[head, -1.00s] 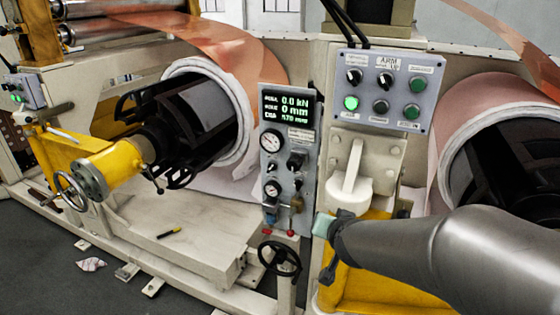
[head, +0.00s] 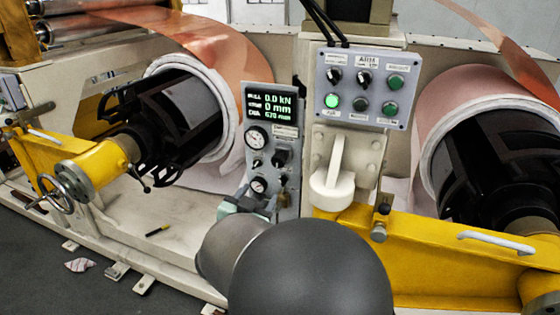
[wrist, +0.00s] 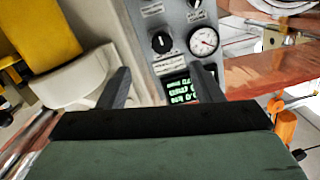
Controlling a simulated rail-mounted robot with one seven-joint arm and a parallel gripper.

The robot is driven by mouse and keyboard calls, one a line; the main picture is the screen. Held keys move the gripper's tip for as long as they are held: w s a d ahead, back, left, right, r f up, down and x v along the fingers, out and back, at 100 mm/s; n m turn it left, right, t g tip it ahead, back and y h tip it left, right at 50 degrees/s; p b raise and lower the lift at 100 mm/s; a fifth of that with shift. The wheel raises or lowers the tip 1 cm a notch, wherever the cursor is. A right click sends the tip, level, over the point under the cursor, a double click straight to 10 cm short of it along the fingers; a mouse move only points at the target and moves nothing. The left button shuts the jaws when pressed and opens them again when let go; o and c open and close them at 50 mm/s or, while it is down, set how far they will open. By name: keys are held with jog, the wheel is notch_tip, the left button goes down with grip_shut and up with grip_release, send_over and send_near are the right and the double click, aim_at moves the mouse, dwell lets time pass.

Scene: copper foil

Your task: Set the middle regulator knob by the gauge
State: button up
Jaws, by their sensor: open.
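The grey regulator panel (head: 288,195) stands at centre in the head view. It bears a lit display (head: 270,106), an upper round gauge (head: 257,138), a black knob (head: 281,156) right of that gauge, and a lower gauge (head: 259,186). The panel's lowest part is hidden behind my arm. In the wrist view the panel is upside down: the knob (wrist: 161,42) and gauge (wrist: 203,40) are beyond my fingertips, above the display (wrist: 180,90). I cannot tell which knob counts as middle. My gripper (wrist: 162,72) is open and empty, its fingers apart, with the display between them.
A button box (head: 362,90) with a lit green button is right of the panel. Below it, a white hooked bracket (head: 333,185) and a yellow beam (head: 440,245) stand close to my arm. Copper foil rolls (head: 480,85) flank the panel. A handwheel (head: 55,193) is at far left.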

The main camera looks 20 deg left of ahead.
aim_at(277, 162)
jog(key=shift+m+t+h, duration=0.3)
jog(key=shift+t+h, duration=0.2)
jog(key=w+p, duration=0.1)
jog(key=w, duration=0.4)
jog(key=w+p, duration=0.2)
jog(key=w, duration=0.3)
jog(key=w+p, duration=0.1)
jog(key=w, duration=0.4)
jog(key=shift+w+a+r, duration=0.2)
jog(key=shift+w+r, duration=0.05)
jog(key=shift+w, duration=0.05)
jog(key=c, duration=1)
jog(key=shift+p, duration=0.4)
